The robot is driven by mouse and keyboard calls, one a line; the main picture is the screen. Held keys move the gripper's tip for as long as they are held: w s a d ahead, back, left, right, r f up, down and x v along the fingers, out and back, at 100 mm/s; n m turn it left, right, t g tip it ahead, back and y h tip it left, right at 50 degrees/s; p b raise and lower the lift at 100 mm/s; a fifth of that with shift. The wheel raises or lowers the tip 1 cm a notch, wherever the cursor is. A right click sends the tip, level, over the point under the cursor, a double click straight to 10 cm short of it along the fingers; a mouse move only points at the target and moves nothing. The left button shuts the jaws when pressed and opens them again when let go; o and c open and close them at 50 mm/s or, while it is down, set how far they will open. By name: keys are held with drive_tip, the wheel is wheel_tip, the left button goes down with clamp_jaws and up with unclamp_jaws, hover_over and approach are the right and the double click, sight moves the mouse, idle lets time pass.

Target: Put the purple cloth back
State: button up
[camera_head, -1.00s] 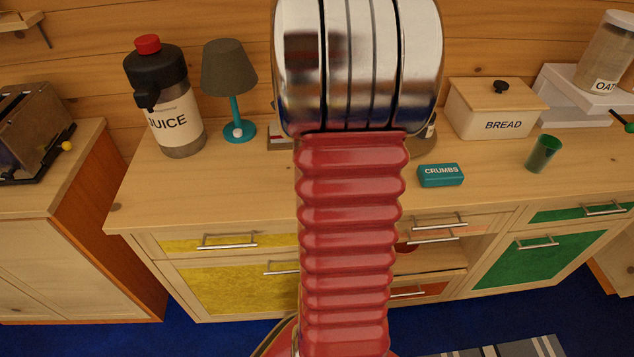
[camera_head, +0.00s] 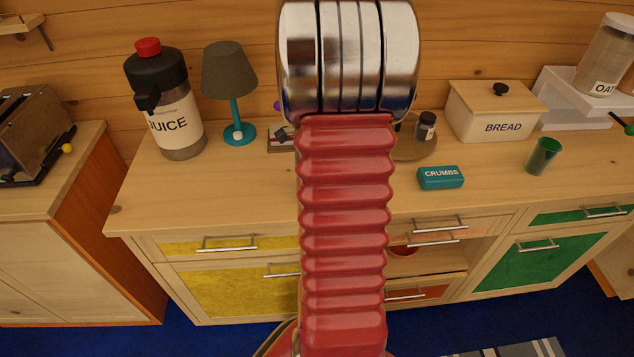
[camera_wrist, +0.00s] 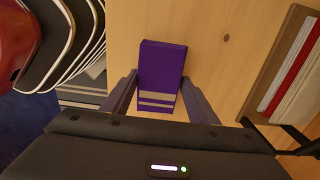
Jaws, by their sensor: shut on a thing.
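The purple cloth (camera_wrist: 162,68) shows in the wrist view as a flat folded rectangle with pale stripes near its lower end. My gripper (camera_wrist: 160,88) is shut on it, one finger at each side, over the light wooden counter. I cannot tell whether the cloth touches the counter. In the head view my arm hides the gripper and most or all of the cloth; a small purple spot (camera_head: 277,105) shows left of the arm, too small to identify.
A wooden holder (camera_wrist: 285,75) with red and white flat items lies right in the wrist view. On the counter (camera_head: 240,190) stand the juice jug (camera_head: 172,115), lamp (camera_head: 230,75), round tray (camera_head: 420,151) with dark jar (camera_head: 426,126), crumbs box (camera_head: 440,177), green cup (camera_head: 543,156) and bread box (camera_head: 500,112).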

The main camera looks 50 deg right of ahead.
drive_tip(key=o, duration=1.1)
wheel_tip(320, 180, up, 12)
idle(0.4)
idle(0.6)
